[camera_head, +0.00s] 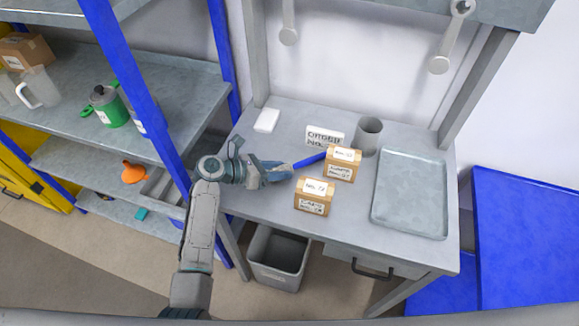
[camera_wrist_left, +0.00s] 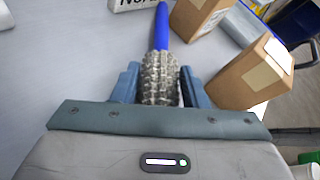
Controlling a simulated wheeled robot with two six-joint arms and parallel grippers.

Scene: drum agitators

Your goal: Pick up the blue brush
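The blue brush lies on the grey workbench (camera_head: 345,232), its blue handle (camera_head: 309,160) pointing right and slightly away. In the left wrist view the handle (camera_wrist_left: 162,27) runs up from grey bristles (camera_wrist_left: 160,78). My left gripper (camera_head: 284,172) is low at the brush's bristle end. Its two fingers stand on either side of the bristles in the left wrist view (camera_wrist_left: 160,85). The bristles nearly fill the space between them, so I cannot tell whether the fingers press on them. The bristles are mostly hidden by the gripper in the head view. My right gripper is not in view.
Two labelled cardboard boxes stand right of the brush, a near one (camera_head: 313,196) and a far one (camera_head: 343,163). A white sign (camera_head: 325,137) and a grey cup (camera_head: 368,134) stand behind. A metal tray (camera_head: 411,232) lies right. A bin (camera_head: 279,258) stands below.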

